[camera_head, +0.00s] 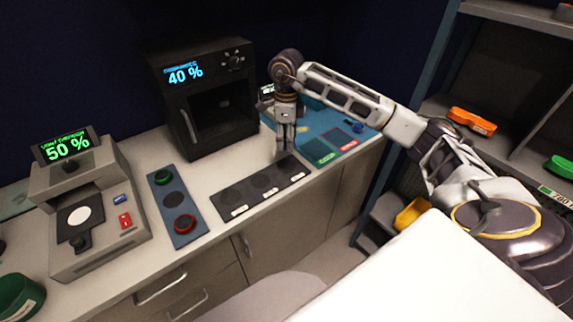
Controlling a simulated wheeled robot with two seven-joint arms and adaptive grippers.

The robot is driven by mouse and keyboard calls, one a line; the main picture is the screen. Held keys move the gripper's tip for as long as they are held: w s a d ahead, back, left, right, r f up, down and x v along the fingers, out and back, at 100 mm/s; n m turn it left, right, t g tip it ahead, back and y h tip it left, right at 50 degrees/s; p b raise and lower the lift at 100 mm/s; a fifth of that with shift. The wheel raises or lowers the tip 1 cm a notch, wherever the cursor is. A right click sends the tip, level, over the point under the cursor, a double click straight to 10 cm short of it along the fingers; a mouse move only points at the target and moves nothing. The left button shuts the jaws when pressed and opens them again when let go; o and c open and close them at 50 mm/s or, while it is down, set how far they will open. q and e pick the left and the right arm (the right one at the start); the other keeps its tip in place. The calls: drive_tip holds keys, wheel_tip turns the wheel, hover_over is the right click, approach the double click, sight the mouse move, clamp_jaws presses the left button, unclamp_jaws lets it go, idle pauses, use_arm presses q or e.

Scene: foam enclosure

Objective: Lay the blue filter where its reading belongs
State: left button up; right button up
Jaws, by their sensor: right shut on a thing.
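My right gripper (286,140) points straight down above the far right end of a dark tray (240,208). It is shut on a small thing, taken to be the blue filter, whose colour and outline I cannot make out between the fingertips. The tray has three round places in a row, each with a white label too small to read. A blue-grey rack (190,238) holds a green-rimmed filter (163,177) and a red-rimmed filter (184,223); the middle place between them is empty. My left gripper is out of view.
A grey meter (102,253) at left reads 50 %, with a white disc on its stage. A black oven-like box (207,140) reads 40 %. A blue mat (318,125) with green and red squares lies right of my gripper. Shelves stand at right.

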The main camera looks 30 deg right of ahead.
hover_over(287, 167)
wheel_tip(287, 167, down, 6)
drive_tip(key=shift+w+r+p, duration=0.1)
drive_tip(key=shift+r+p, duration=0.05)
drive_tip(key=shift+p, duration=0.15)
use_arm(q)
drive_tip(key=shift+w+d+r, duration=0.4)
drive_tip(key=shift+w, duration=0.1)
use_arm(e)
drive_tip(key=shift+f, duration=1.9)
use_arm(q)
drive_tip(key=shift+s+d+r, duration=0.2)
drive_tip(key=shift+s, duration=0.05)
use_arm(e)
drive_tip(key=shift+f, duration=0.1)
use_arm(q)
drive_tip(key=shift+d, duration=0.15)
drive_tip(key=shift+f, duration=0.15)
use_arm(e)
drive_tip(key=shift+f, duration=0.15)
